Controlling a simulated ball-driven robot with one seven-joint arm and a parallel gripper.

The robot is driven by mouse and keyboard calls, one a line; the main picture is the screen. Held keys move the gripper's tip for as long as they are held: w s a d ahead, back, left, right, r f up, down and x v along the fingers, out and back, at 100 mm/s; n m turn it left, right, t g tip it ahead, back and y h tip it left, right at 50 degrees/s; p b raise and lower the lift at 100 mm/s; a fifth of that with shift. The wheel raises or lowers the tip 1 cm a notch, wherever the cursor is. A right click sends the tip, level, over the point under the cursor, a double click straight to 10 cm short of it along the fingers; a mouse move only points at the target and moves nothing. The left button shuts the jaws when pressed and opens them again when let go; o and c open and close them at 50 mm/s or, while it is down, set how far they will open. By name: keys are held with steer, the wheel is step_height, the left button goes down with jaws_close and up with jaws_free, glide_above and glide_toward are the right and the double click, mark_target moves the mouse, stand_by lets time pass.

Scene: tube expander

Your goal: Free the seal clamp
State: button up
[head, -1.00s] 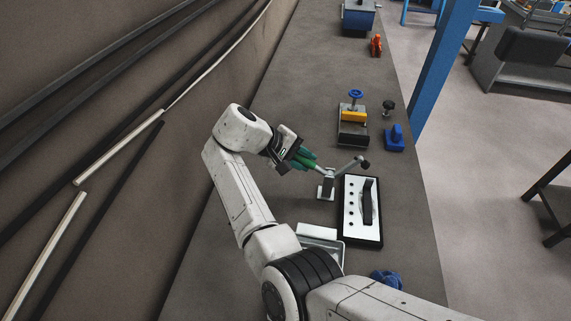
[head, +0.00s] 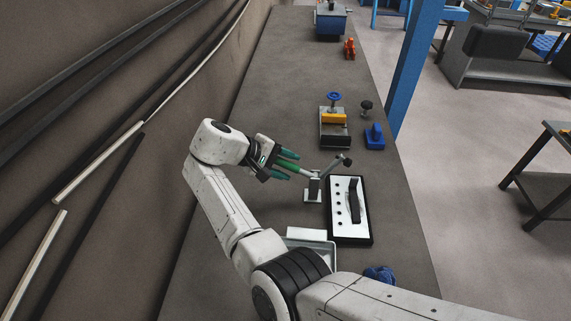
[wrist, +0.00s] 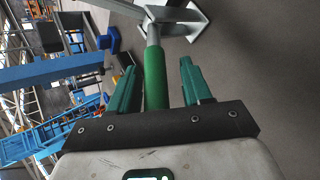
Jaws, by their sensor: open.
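A small lever device with a pale upright post (head: 314,187) on a white base stands mid-bench. It has a long green handle (wrist: 155,80) on the left and an arm with a dark knob (head: 347,160) on the right. My gripper (head: 292,167) is open, its two green fingers on either side of the green handle. In the wrist view, gaps show between the handle and both fingers (wrist: 158,66), so it is not gripped. Farther up the bench is a grey block with a yellow bar (head: 334,119) and blue knob (head: 334,98); I cannot tell which device is the seal clamp.
A white panel with a black handle (head: 348,210) lies right of the post. A pale tray (head: 322,247) is below it, and a blue object (head: 379,274) lies near the arm. A blue block (head: 374,137) and dark knob (head: 366,107) stand farther up. The bench left of the gripper is clear.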

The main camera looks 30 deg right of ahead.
steer(key=b+v, duration=0.1)
steer(key=v, duration=0.6)
steer(key=shift+r+b, duration=0.15)
steer(key=shift+b, duration=0.2)
steer(key=shift+w+a+r, duration=0.1)
steer(key=shift+w, duration=0.05)
